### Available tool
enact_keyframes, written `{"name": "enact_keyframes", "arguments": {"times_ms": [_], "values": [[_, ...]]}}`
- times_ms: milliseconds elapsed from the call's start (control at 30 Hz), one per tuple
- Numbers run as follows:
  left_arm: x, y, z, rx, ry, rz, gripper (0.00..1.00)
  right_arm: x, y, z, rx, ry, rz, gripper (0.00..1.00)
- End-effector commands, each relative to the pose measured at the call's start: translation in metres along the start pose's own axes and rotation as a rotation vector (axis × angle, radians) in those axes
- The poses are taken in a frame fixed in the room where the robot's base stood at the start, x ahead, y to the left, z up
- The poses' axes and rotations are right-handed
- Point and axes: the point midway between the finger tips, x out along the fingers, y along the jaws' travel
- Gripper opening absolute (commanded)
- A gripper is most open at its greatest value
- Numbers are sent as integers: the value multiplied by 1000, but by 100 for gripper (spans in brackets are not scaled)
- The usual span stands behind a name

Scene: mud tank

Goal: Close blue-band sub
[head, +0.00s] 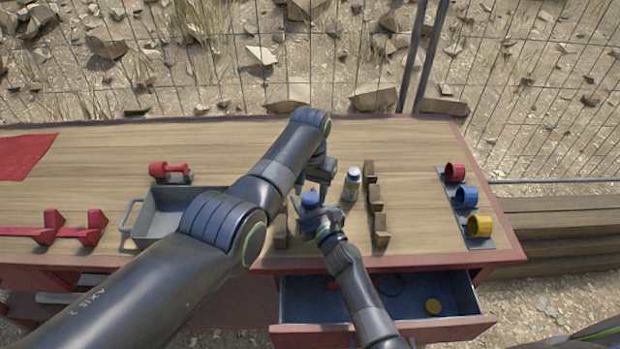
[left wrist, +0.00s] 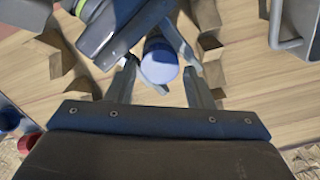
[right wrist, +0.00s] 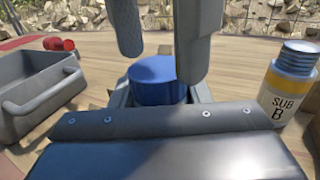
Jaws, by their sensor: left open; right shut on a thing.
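A blue round cap (head: 311,199) sits at the jaws of my right gripper (head: 318,213), near the middle of the table. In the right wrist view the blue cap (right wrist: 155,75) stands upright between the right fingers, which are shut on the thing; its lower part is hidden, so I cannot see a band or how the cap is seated. My left gripper (head: 317,180) is open just above the cap. In the left wrist view the cap (left wrist: 159,62) lies between its spread fingers. The fingers appear apart from it.
A yellow-banded bottle (head: 351,184), labelled SUB B, stands close right with its threaded neck bare. Wooden racks (head: 376,205) stand beyond. A grey bin (head: 160,222) is left. Red, blue and yellow cups (head: 466,197) sit far right.

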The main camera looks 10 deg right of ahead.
Motion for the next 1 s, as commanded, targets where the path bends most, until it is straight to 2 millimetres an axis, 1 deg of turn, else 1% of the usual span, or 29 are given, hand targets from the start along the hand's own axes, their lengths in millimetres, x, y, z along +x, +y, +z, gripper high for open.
{"name": "enact_keyframes", "arguments": {"times_ms": [100, 200, 567, 600, 633, 867, 1000], "values": [[9, 0, 1, 0, -1, -1, 47, 0, 0, 0, 0, 0, 0, 0], [13, 0, 1, -1, -1, -1, 47, 0, 0, 0, 0, 0, 0, 0], [16, 0, 1, -1, 1, -1, 47, 0, 0, 0, 0, 0, 0, 0], [16, 0, 1, -1, 1, -1, 46, 0, 0, 0, 0, 0, 0, 0], [16, 0, 1, -1, 1, -1, 42, 0, 0, 0, 0, 0, 0, 0], [16, 0, 1, -1, 1, -1, 12, 0, 0, 0, 0, 0, 0, 0], [16, 0, 1, 14, 1, -1, 11, 0, 0, 0, 0, 0, 0, 0]]}}
